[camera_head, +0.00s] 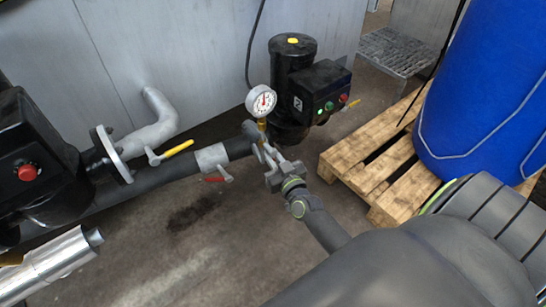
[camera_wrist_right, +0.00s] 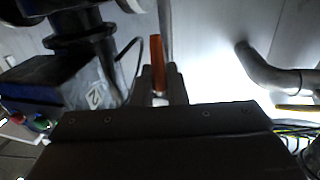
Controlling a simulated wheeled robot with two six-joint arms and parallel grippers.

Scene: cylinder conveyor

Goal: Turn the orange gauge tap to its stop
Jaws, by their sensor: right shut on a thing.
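The orange gauge tap (camera_wrist_right: 157,62) shows in the right wrist view as an upright orange handle between my fingertips. In the head view the tap handle is mostly hidden by my gripper, below the round white pressure gauge (camera_head: 261,101) and its brass stem (camera_head: 262,126). My right gripper (camera_head: 268,151) reaches in from the lower right and is shut on the orange handle; its fingers also show in the right wrist view (camera_wrist_right: 159,84). I do not see my left gripper.
A black pump (camera_head: 291,82) with a control box (camera_head: 320,90) stands just behind the gauge. A dark pipe (camera_head: 150,183) carries a yellow lever (camera_head: 178,148) and a red lever (camera_head: 214,179). A wooden pallet (camera_head: 375,160) with a blue drum (camera_head: 488,85) is at the right.

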